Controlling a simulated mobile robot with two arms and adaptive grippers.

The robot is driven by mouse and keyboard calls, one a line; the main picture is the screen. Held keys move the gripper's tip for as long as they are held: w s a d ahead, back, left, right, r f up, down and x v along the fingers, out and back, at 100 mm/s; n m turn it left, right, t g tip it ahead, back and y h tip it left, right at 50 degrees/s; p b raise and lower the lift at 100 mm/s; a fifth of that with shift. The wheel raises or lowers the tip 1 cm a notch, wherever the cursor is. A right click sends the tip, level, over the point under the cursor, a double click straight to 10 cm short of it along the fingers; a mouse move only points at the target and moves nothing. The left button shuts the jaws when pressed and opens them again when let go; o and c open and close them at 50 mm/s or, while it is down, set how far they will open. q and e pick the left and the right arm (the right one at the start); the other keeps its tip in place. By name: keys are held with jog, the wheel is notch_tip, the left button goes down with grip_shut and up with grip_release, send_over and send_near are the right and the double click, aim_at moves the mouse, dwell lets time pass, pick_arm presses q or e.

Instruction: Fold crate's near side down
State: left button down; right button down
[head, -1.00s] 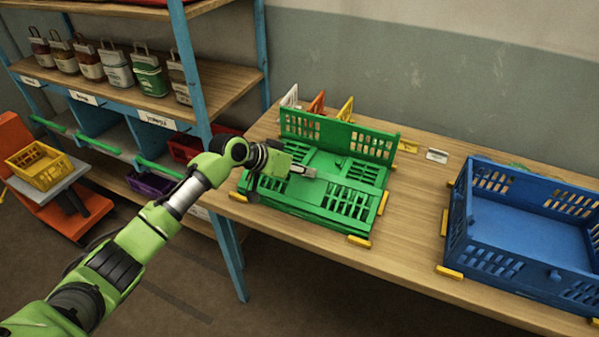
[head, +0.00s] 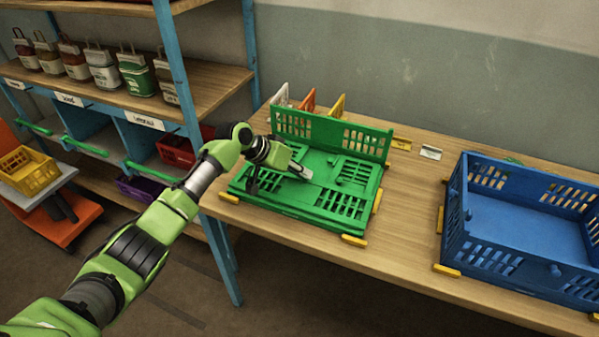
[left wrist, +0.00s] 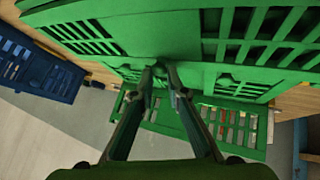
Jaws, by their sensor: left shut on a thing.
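The green crate (head: 383,192) lies on the wooden table, with its far side (head: 330,134) upright and its other sides low. The near side (head: 300,200) appears to lie inward, about flat over the crate's floor. My left gripper (head: 303,173) is over the middle of the crate, shut on what looks like the near side's edge. In the left wrist view its fingertips (left wrist: 160,72) meet at green plastic with slotted panels around them. The exact grip is partly hidden by the fingers. My right gripper is in no view.
A blue crate (head: 450,215) with raised sides stands at the right of the table. Yellow blocks (head: 354,240) sit around the green crate. White, orange and yellow dividers (head: 308,100) stand behind it. A shelf with bagged goods (head: 137,75) is at the left.

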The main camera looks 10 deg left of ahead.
pick_arm(q)
jog(key=shift+w+d+r, duration=0.1)
jog(key=shift+w+r, duration=0.2)
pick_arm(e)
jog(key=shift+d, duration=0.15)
pick_arm(q)
jog(key=c, duration=2.3)
grip_release()
jog(key=shift+w+d+f, duration=0.15)
jog(key=shift+w+f, duration=0.05)
jog(key=shift+f, duration=0.1)
jog(key=shift+w+d+f, duration=0.1)
jog(key=shift+w+f, duration=0.15)
jog(key=v, duration=1.2)
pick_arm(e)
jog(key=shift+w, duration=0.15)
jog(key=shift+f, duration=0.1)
